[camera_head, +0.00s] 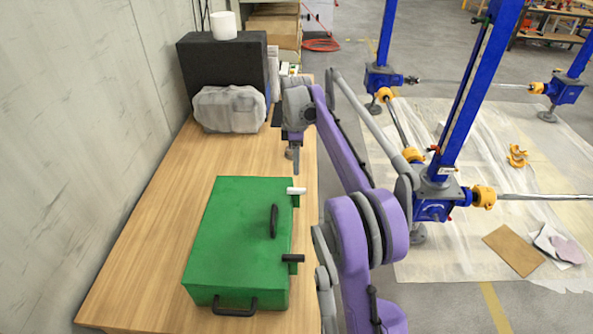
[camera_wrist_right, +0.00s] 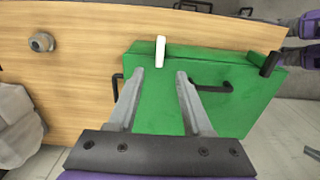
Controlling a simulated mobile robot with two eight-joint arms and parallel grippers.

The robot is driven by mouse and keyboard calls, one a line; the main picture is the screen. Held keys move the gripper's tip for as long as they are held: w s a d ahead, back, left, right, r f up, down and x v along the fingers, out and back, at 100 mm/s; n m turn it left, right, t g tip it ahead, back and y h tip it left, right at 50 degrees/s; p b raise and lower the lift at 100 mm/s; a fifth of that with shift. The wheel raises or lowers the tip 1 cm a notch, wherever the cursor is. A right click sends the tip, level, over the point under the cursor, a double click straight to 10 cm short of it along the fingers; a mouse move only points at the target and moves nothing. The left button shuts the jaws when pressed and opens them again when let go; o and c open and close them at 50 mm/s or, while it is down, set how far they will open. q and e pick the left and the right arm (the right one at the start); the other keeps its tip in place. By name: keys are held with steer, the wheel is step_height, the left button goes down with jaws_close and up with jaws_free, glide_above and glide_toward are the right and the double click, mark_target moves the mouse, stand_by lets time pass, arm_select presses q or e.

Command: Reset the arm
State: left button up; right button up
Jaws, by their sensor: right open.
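My right arm is purple and grey and reaches forward along the table's right edge. My right gripper (camera_head: 294,158) hangs pointing down above the table, beyond the far end of a green case (camera_head: 236,235). In the right wrist view the gripper (camera_wrist_right: 157,76) has its two grey fingers wide apart with nothing held between them. The case shows past the fingers in that view (camera_wrist_right: 235,108). My left gripper is in neither view.
The wooden table (camera_head: 140,235) runs along a wall. The case has a white latch (camera_head: 296,191) and a black latch (camera_head: 293,258). A black box (camera_head: 222,65) and a wrapped grey bundle (camera_head: 229,109) stand at the far end. Blue screw jacks (camera_head: 436,208) stand right.

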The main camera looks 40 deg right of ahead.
steer(key=shift+r, duration=0.25)
steer(key=shift+a, duration=0.1)
stand_by(0.3)
steer(key=s+a+f+m+t, duration=0.15)
steer(key=s+a+m, duration=0.25)
steer(key=s+a, duration=0.6)
steer(key=s+a+f+m+t, duration=0.1)
steer(key=s+a+m+t, duration=0.15)
steer(key=s+a, duration=0.7)
steer(key=s+a+f+m+t, duration=0.1)
steer(key=s+a+f+m, duration=0.2)
steer(key=s+a+f, duration=0.3)
steer(key=shift+s+a+f, duration=0.2)
steer(key=shift+s+f, duration=0.55)
steer(key=shift+m, duration=0.25)
